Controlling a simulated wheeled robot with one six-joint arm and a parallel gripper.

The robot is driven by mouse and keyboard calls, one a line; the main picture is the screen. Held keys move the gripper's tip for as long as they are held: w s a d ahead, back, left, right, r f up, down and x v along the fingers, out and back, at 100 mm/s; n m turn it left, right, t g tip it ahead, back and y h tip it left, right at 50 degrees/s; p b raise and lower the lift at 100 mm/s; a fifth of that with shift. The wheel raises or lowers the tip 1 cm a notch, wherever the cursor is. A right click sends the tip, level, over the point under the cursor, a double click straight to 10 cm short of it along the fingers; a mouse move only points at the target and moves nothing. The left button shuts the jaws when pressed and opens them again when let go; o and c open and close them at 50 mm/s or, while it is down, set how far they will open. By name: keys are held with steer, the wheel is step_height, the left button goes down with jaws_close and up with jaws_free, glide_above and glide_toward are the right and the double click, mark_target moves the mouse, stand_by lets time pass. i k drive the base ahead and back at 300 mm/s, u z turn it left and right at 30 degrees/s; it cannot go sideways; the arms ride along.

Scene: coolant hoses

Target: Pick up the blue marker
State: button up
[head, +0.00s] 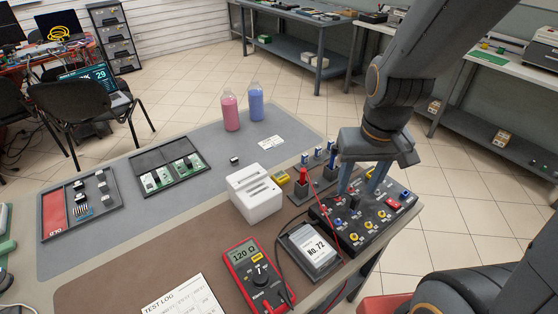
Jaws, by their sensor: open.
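No object can be told for certain as the blue marker. Small upright pieces with blue parts (318,154) stand on the table, left of and behind my gripper; they are too small to identify. A red upright piece (302,176) stands just in front of them. My gripper (359,189) is open, pointing down over the black control panel (340,228), with its two fingers apart. Nothing is clearly seen between them. The fingers hide part of the panel's back, and I cannot tell if they touch it.
A white slotted block (254,193), a red multimeter (257,275) and a box labelled No. 72 (311,251) stand left of the panel. Pink (230,112) and blue (256,103) bottles stand farther back. The grey mat (105,240) has free room at left.

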mark_target(332, 162)
steer(key=z, duration=0.3)
steer(key=k, duration=1.35)
steer(key=u, duration=0.8)
steer(key=i, duration=1)
